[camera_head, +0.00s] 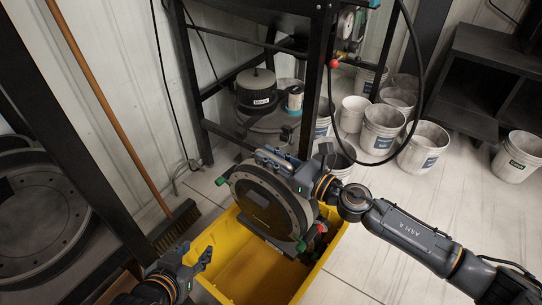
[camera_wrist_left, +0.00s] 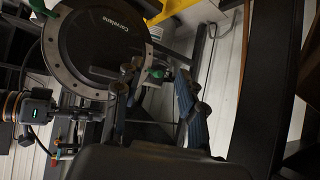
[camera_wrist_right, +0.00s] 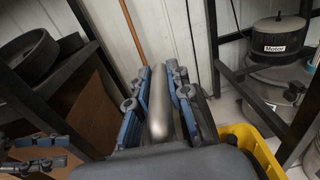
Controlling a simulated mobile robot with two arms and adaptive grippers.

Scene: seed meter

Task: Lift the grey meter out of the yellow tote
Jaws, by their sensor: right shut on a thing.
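The grey meter (camera_head: 265,205) is a round disc with a dark face and green tabs, held on edge over the yellow tote (camera_head: 222,235). I cannot tell whether its lower edge is below the rim. My right gripper (camera_head: 285,160) is shut on its top edge; in the right wrist view the fingers flank a rounded grey rim (camera_wrist_right: 160,105). My left gripper (camera_head: 198,258) is open and empty at the tote's left side, apart from the meter. The left wrist view shows the meter's face (camera_wrist_left: 100,40) beyond the open fingers (camera_wrist_left: 158,95).
A dark metal stand (camera_head: 318,75) rises behind the tote. White buckets (camera_head: 383,128) stand on the floor at right. A broom (camera_head: 175,222) leans on the wall at left, near a dark frame (camera_head: 80,130). The floor right of the tote is clear.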

